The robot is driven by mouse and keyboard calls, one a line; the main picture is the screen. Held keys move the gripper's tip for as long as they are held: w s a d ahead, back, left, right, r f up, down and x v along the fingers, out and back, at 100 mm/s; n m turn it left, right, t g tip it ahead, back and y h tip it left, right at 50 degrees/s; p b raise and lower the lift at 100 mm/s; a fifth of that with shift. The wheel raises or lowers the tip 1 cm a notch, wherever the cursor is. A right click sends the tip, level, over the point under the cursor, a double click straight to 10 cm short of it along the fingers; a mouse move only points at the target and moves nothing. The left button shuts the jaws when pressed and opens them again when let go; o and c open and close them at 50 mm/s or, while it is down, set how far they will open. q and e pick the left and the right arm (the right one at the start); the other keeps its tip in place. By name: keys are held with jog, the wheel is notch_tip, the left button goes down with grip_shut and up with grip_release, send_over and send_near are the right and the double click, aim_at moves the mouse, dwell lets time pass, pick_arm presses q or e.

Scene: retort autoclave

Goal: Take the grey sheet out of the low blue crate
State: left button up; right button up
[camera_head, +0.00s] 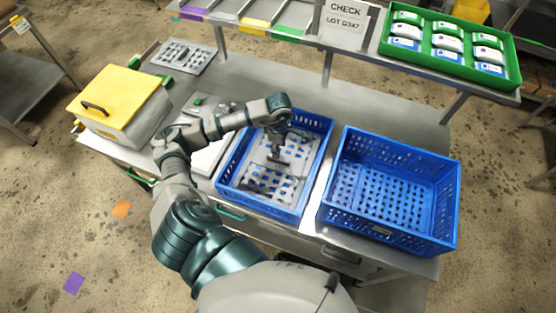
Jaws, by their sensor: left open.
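The low blue crate (257,205) stands on the steel table, left of another blue crate. A grey sheet (268,185) with rows of holes lies inside it, and a darker bar shows across its near part. My left gripper (277,158) reaches in from the left and is over the sheet, inside the crate's outline. It is open, with nothing seen between its fingers. I cannot tell whether the fingertips touch the sheet. The gripper and wrist hide part of the sheet's far half. My right gripper is not in view.
A deeper, empty blue crate (390,190) stands close on the right. A box with a yellow lid (118,98) and a perforated grey plate (184,56) are on the left. A shelf above the table's back holds a green tray (450,55) of packs and a CHECK sign (344,22).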

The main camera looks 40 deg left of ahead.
aim_at(279, 160)
pick_arm(q)
jog(key=shift+d+f, duration=0.25)
jog(key=shift+f, duration=0.8)
notch_tip(279, 160, down, 4)
jog(key=shift+s+r+p, duration=0.15)
jog(key=shift+p, duration=0.5)
jog(key=shift+a+f, duration=0.25)
jog(key=shift+f, duration=0.15)
grip_shut()
jog(key=shift+d, duration=0.1)
